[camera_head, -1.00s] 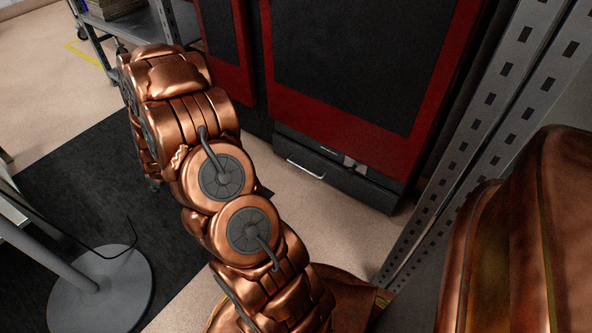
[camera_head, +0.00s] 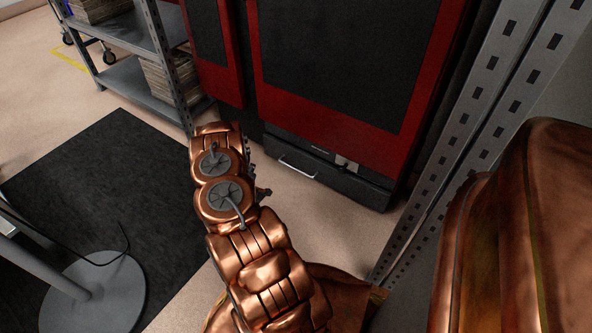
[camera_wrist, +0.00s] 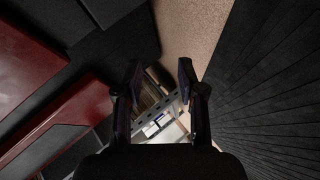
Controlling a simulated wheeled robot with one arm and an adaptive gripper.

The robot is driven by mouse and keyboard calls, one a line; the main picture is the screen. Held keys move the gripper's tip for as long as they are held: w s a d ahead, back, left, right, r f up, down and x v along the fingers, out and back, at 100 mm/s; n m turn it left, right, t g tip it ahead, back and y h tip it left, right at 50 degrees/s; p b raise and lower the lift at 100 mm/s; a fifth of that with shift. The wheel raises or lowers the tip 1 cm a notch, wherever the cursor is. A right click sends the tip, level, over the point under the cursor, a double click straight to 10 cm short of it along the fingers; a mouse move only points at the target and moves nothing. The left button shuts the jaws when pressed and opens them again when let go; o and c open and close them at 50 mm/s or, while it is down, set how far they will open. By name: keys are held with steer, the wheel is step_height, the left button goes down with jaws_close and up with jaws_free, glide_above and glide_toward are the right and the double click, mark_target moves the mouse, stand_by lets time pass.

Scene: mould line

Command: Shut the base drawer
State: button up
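The base drawer (camera_head: 330,178) is a dark, low front with a silver bar handle (camera_head: 298,168), at the foot of the red and black machine (camera_head: 345,70). A strip of its top shows behind the front, so it looks slightly out; how far I cannot tell. My gripper (camera_wrist: 160,85) has its two dark fingers apart in the wrist view, with nothing between them. In the head view my arm hides most of the gripper, which is low and left of the drawer, apart from the handle. I cannot surely pick out the drawer in the wrist view.
A grey shelf cart (camera_head: 130,85) with stacked boxes stands at the back left. A perforated metal upright (camera_head: 465,120) rises close to the drawer's right. A black mat (camera_head: 105,185) and a round stand base (camera_head: 95,295) lie left. Bare floor (camera_head: 300,225) lies before the drawer.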

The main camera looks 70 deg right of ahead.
mark_target(296, 169)
steer(key=s+d+f+n+g+h, duration=0.1)
steer(key=s+d+f+h, duration=0.15)
steer(key=s, duration=0.55)
steer(key=s+d+f+n+g+h, duration=0.1)
steer(key=s+d+f+h, duration=0.15)
steer(key=s, duration=0.55)
steer(key=shift+y, duration=0.3)
steer(key=b+x, duration=0.1)
steer(key=x, duration=0.3)
steer(key=b+x, duration=0.1)
steer(key=x, duration=0.2)
steer(key=shift+s+r+b, duration=0.35)
steer(key=shift+r, duration=0.05)
steer(key=shift+w+d, duration=0.2)
steer(key=shift+d, duration=0.45)
jaws_close()
